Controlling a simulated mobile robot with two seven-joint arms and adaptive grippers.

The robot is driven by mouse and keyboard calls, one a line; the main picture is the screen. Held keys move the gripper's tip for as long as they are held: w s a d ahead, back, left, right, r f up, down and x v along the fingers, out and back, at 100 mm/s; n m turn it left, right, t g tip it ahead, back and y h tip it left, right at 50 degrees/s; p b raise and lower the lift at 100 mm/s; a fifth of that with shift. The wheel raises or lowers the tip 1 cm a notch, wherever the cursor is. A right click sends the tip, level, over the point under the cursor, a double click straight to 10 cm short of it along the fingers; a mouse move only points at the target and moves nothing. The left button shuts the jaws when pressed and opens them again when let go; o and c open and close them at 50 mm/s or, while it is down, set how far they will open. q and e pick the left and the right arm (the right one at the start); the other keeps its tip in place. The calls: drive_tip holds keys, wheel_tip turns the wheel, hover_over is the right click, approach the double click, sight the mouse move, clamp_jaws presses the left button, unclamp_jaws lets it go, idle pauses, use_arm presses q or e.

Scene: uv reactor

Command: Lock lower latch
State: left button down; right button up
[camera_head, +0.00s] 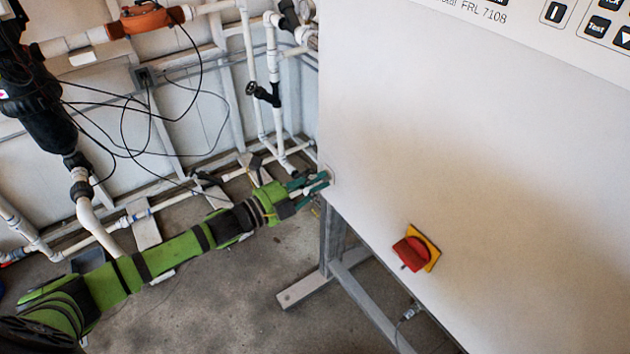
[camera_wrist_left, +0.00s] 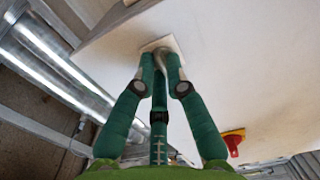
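The lower latch (camera_head: 329,173) is at the lower left edge of the large white cabinet (camera_head: 470,150). In the left wrist view its pale square plate (camera_wrist_left: 162,44) sits on the cabinet face. A grey metallic latch handle (camera_wrist_left: 169,62) shows partly between my fingers. My left gripper (camera_head: 316,184) reaches in from the left at the cabinet's edge. In the left wrist view the green fingers of my left gripper (camera_wrist_left: 160,63) come together around the handle, with the third finger below. The fingertips hide part of the handle. My right gripper is not in view.
A red rotary switch (camera_head: 410,253) on a yellow plate is on the cabinet front, right of the latch. A grey metal stand (camera_head: 330,245) is under the cabinet. White pipes (camera_head: 272,80) and loose black cables (camera_head: 150,112) run along the wall behind my arm.

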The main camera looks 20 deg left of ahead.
use_arm(q)
drive_tip(key=shift+n, duration=0.4)
drive_tip(key=n+p, duration=0.1)
drive_tip(key=n, duration=0.7)
drive_tip(key=n+p, duration=0.2)
drive_tip(key=n, duration=0.7)
drive_tip(key=shift+s+d+r, duration=0.1)
drive_tip(key=shift+d+r, duration=0.05)
drive_tip(key=shift+r, duration=0.05)
idle(0.5)
drive_tip(key=c, duration=1.3)
unclamp_jaws()
